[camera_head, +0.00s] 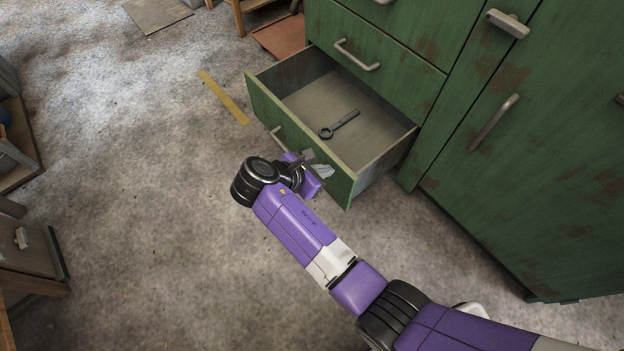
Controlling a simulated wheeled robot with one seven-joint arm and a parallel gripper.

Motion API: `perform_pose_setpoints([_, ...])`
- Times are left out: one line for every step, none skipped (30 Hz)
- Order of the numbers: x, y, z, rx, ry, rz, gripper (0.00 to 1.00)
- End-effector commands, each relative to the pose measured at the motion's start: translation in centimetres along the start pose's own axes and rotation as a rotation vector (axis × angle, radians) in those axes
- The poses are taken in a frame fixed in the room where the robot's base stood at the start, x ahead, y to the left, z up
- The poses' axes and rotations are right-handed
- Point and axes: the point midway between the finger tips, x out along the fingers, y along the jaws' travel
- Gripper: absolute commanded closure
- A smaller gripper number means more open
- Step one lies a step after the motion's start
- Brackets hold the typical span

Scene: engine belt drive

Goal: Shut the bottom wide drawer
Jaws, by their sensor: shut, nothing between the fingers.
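The bottom wide drawer (289,128) of the green cabinet stands pulled well out, and its inside shows from above. A dark wrench (340,124) lies on the drawer floor. The drawer's pale bar handle (277,138) shows on the front, partly behind my arm. My gripper (322,170) is shut and empty at the drawer front, close to its right part. My wrist hides some of the front, and I cannot tell whether the fingers touch it.
The green cabinet (480,150) fills the right side, with a closed drawer above. A yellow strip (224,97) lies on the floor left of the drawer. A reddish board (281,36) is near the cabinet's far side. Wooden furniture stands at the left edge. The middle floor is clear.

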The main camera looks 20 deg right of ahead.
Motion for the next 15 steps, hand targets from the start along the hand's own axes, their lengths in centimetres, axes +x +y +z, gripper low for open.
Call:
perform_pose_setpoints([0.56,0.00,0.12,0.001,0.000,0.000,1.00])
perform_pose_setpoints([0.70,0.01,0.31,0.001,0.001,0.001,1.00])
perform_pose_setpoints([0.87,0.00,0.53,0.001,0.001,0.001,1.00])
perform_pose_setpoints([0.97,-0.01,0.66,0.000,0.001,0.000,1.00])
perform_pose_setpoints([1.05,-0.01,0.77,0.000,0.001,0.000,1.00])
perform_pose_setpoints([1.11,-0.01,0.89,-0.001,0.001,0.000,1.00])
perform_pose_setpoints([1.14,-0.01,0.95,-0.001,0.001,0.000,1.00])
perform_pose_setpoints([1.15,-0.01,1.00,-0.001,0.001,0.001,1.00])
perform_pose_setpoints([1.14,-0.01,1.04,-0.001,0.001,0.001,1.00])
perform_pose_setpoints([1.13,0.00,1.06,-0.002,0.001,0.001,1.00])
perform_pose_setpoints([1.12,0.00,1.06,-0.002,0.001,0.001,1.00])
perform_pose_setpoints([1.11,0.00,1.06,-0.002,0.001,0.001,1.00])
perform_pose_setpoints([1.11,0.00,1.06,-0.001,0.001,0.001,1.00])
perform_pose_setpoints([1.11,0.00,1.06,-0.001,0.001,0.001,1.00])
perform_pose_setpoints([1.10,0.00,1.05,-0.001,0.001,0.001,1.00])
